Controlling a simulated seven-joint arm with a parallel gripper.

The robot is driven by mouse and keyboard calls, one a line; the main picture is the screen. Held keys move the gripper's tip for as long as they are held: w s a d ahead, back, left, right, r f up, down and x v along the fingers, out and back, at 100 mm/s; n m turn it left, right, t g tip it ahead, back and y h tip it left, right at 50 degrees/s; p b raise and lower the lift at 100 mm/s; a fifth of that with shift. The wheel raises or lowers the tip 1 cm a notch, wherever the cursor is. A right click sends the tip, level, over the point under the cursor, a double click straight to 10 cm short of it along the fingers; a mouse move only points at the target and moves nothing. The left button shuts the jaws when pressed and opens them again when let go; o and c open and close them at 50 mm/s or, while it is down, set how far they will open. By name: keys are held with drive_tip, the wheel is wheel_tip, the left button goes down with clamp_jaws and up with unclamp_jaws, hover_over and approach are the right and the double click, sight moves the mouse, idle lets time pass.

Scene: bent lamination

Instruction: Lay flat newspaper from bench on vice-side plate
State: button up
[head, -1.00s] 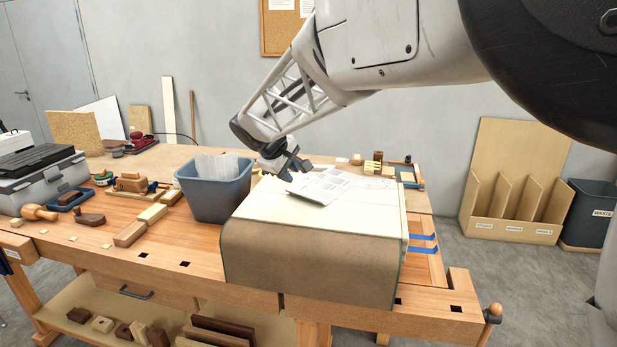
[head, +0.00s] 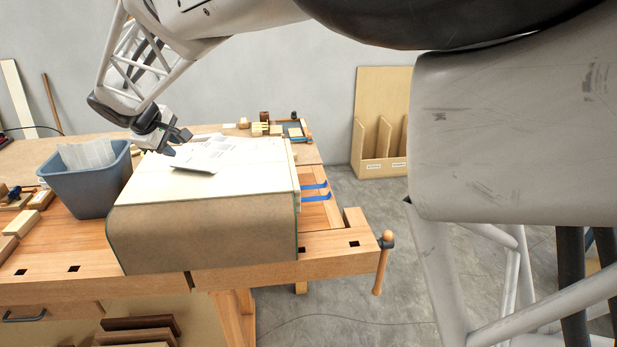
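The newspaper (head: 200,158) is a pale printed sheet on the cream top of a large covered block on the bench. Its near edge looks slightly raised, with a dark line under it. More printed paper (head: 242,144) lies flat just behind it; I cannot tell whether it is the same sheet. My gripper (head: 177,143) is above the newspaper's left end, its fingers apart. I cannot tell whether a fingertip touches the paper. The block's top plate (head: 150,190) is cream, with a brown sheet (head: 200,238) curving down the front. Which part is the vice-side plate is unclear.
A blue-grey bin (head: 85,190) with pale sheets stands left of the block. Blue strips (head: 316,191) lie at its right. Small wooden pieces (head: 262,128) stand behind.

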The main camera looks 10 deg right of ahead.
drive_tip(key=s+d+r+m+g, duration=0.1)
drive_tip(key=s+d+m, duration=0.1)
drive_tip(key=s+d, duration=0.55)
drive_tip(key=s+d+m, duration=0.3)
drive_tip(key=s+d, duration=0.1)
drive_tip(key=d, duration=0.7)
drive_tip(key=s+d+r+m+g, duration=0.15)
drive_tip(key=s+d, duration=0.35)
drive_tip(key=d, duration=0.5)
drive_tip(key=s+d+f+m+y, duration=0.1)
drive_tip(key=s+d+f+m, duration=0.1)
drive_tip(key=s, duration=0.5)
drive_tip(key=s+d+f+m, duration=0.2)
drive_tip(key=s+d+f, duration=0.1)
drive_tip(key=s+d, duration=0.3)
drive_tip(key=s+d+f+m+y, duration=0.1)
drive_tip(key=s+d+f+m, duration=0.2)
drive_tip(key=s, duration=0.7)
drive_tip(key=shift+d+f+g+y, duration=0.3)
drive_tip(key=shift+d+g, duration=0.15)
drive_tip(key=c, duration=0.3)
drive_tip(key=shift+w, duration=0.1)
